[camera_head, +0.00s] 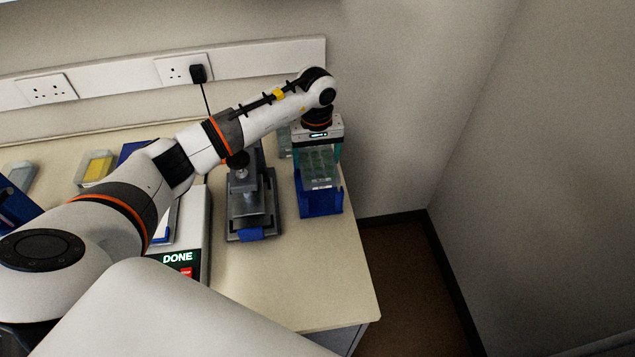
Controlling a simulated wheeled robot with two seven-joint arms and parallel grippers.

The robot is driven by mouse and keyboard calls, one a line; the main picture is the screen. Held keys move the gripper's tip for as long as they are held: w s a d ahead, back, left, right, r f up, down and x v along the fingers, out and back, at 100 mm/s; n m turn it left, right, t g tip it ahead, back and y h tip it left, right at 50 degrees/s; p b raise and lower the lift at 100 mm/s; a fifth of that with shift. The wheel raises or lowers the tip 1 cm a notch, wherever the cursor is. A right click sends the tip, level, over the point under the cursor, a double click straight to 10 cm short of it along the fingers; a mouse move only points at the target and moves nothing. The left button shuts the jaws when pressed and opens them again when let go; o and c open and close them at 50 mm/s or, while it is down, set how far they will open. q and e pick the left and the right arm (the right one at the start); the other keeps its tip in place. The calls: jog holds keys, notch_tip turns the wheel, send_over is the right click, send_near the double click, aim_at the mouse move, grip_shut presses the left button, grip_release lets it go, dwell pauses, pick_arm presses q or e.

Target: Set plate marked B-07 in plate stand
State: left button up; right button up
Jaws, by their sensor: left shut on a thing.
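My left gripper (319,158) reaches over the right part of the bench from above, with a teal finger on each side of a clear, greenish plate (320,166). It is shut on this plate. The plate is at the blue plate stand (321,203), whose front wall and sides show below and around it. I cannot tell whether the plate rests fully on the stand. A pale label shows on the plate's near edge, too small to read. My right gripper is not in view.
A grey metal device (250,205) stands just left of the stand. Further left is a white instrument with a lit DONE display (178,257). A tray with yellow contents (97,168) lies at the back left. The bench (300,275) is clear in front, ending at its right edge.

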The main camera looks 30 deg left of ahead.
pick_arm(q)
notch_tip(320, 180, down, 8)
jog(key=p, duration=0.2)
jog(key=shift+s+f+p, duration=0.1)
jog(key=shift+f+p, duration=0.1)
jog(key=shift+p, duration=0.1)
jog(key=shift+f, duration=0.1)
jog(key=shift+f+b, duration=0.2)
jog(key=shift+b, duration=0.25)
jog(key=o, duration=1)
jog(key=shift+r, duration=0.1)
